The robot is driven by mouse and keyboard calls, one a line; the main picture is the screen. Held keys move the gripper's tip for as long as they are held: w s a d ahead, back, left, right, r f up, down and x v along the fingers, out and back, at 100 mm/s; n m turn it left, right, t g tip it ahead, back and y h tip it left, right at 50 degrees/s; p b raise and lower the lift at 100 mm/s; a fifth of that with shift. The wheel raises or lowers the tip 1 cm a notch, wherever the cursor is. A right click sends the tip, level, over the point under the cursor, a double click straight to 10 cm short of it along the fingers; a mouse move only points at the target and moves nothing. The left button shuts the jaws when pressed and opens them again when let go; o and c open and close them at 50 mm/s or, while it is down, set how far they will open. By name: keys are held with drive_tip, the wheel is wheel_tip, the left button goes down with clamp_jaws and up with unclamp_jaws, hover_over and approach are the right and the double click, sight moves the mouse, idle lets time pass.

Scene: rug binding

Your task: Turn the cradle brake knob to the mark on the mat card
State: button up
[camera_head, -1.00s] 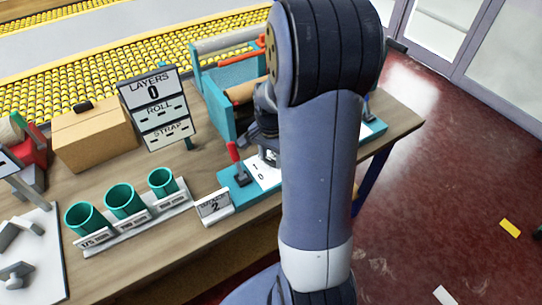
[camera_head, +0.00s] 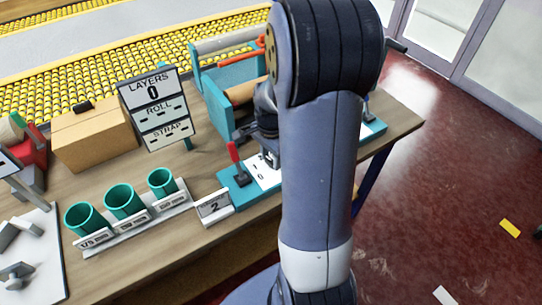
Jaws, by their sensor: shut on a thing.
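The teal cradle (camera_head: 217,106) stands on the bench with a brown roll in it, partly behind my arm. In front of it is a teal base with a white dial plate (camera_head: 262,172) and a red-handled lever (camera_head: 234,154). The mat card (camera_head: 214,207), a small white sign reading 2, stands before the base. My gripper (camera_head: 270,160) points down at the dial plate, shut on what appears to be the brake knob. The knob is hidden by the gripper and arm, so its pointer cannot be read.
A sign (camera_head: 155,105) reads LAYERS 0, ROLL and STRAP with dashes. Several teal cups (camera_head: 122,201) stand in a white rack to the left. A cardboard box (camera_head: 93,138) sits behind them. A yellow roller conveyor (camera_head: 100,60) runs behind the bench.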

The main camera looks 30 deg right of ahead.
sight(271, 160)
drive_tip(key=o, duration=1)
wheel_tip(271, 160, up, 11)
drive_tip(key=shift+f, duration=0.1)
wheel_tip(271, 160, down, 11)
drive_tip(key=shift+r, duration=0.1)
idle(0.5)
